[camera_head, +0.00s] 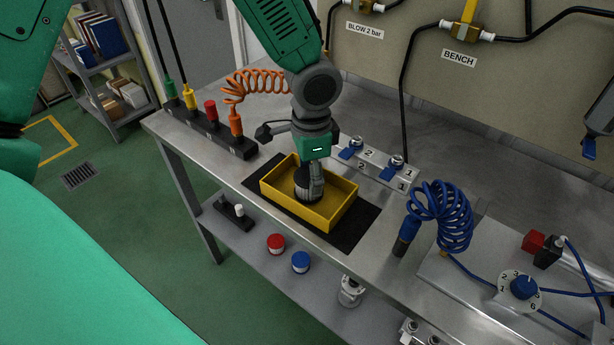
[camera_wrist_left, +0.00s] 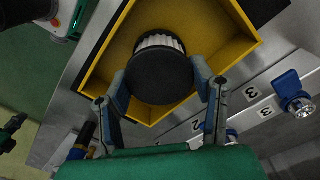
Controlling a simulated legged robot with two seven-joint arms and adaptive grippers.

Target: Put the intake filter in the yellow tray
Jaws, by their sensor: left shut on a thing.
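The intake filter (camera_wrist_left: 160,76) is a short cylinder with a dark round cap and white pleats. My left gripper (camera_wrist_left: 163,84) is shut on it, one finger on each side. In the head view the filter (camera_head: 306,190) is inside the walls of the yellow tray (camera_head: 331,217), below my left gripper (camera_head: 311,180), which points down. I cannot tell whether the filter touches the tray floor. The yellow tray also shows in the left wrist view (camera_wrist_left: 236,48). My right gripper is not in view.
The tray stands on a black mat (camera_head: 347,239) on the metal bench. A black connector block (camera_head: 205,130) with an orange coiled hose is left; blue valves (camera_head: 392,168) stand behind right. A blue coiled hose (camera_head: 441,215) lies right. A lower shelf holds red and blue caps.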

